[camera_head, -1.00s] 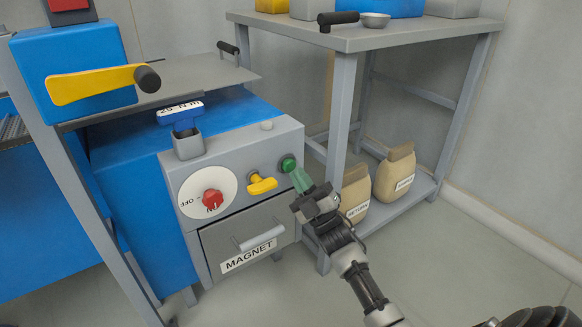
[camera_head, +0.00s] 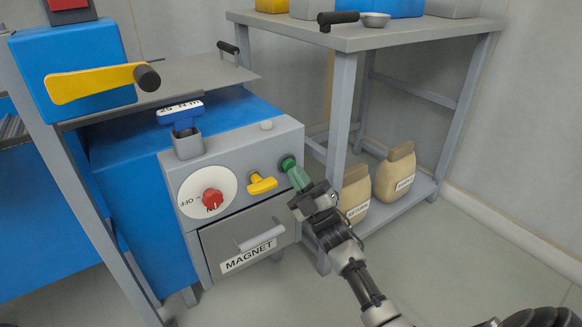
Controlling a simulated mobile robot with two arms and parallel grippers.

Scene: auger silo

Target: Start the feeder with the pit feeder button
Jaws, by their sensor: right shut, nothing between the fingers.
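A green round button (camera_head: 287,162) sits on the upper right of the grey control panel (camera_head: 240,153). My right gripper (camera_head: 294,172) is shut and empty, with its green fingertips pointing up and left at the button. The tips overlap the button's lower edge in the picture. They look very close to it or against it, but I cannot tell whether they touch or whether the button is pressed in. My left gripper is not in view.
Left of the button are a yellow handle (camera_head: 262,185) and a red knob (camera_head: 213,198) on a white dial. Below is a drawer labelled MAGNET (camera_head: 222,243). A grey table (camera_head: 385,41) stands at right, with paper sacks (camera_head: 395,175) on its lower shelf. Open floor lies in front.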

